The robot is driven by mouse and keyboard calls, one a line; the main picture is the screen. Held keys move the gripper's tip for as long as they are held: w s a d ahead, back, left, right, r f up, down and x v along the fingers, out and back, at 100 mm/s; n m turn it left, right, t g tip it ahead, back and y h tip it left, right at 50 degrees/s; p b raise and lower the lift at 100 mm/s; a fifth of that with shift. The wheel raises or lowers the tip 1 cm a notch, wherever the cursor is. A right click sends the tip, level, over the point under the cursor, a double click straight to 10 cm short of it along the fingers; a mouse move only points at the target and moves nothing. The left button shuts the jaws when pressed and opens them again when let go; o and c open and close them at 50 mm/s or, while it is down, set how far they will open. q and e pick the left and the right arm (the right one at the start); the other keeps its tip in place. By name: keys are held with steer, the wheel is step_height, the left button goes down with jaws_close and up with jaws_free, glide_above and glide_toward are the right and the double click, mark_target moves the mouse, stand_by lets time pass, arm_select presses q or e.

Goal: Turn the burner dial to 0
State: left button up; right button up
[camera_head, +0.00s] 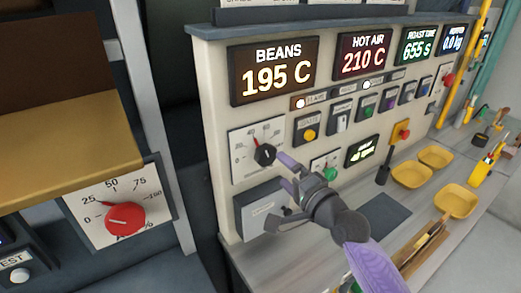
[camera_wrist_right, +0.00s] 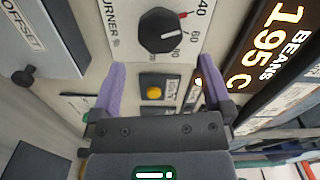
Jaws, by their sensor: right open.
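The burner dial (camera_head: 265,155) is a black round knob on a white scale plate at the left of the control panel. In the right wrist view the dial (camera_wrist_right: 162,30) has a white line on it, and "BURNER" is printed beside it. A red mark shows at its edge near 40. The 0 on the scale is at the lower left in the head view. My right gripper (camera_head: 285,190) is open and empty in front of the panel, beside the dial and apart from it. Its purple fingers (camera_wrist_right: 161,66) are spread below the dial in the wrist view. My left gripper is not in view.
A yellow button (camera_head: 309,134) and a green knob (camera_head: 330,173) are close to the dial. A grey box (camera_head: 262,212) juts out below it. Another plate with a red knob (camera_head: 125,218) stands at left. Yellow trays (camera_head: 411,175) sit on the counter at right.

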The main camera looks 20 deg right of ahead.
mark_target(269, 158)
steer(key=w, duration=0.4)
steer(key=w+a, duration=0.1)
steer(key=w, duration=0.1)
steer(key=shift+w+f+b, duration=0.1)
steer(key=shift+w+b, duration=0.3)
steer(key=shift+w, duration=0.45)
steer(key=c, duration=1.1)
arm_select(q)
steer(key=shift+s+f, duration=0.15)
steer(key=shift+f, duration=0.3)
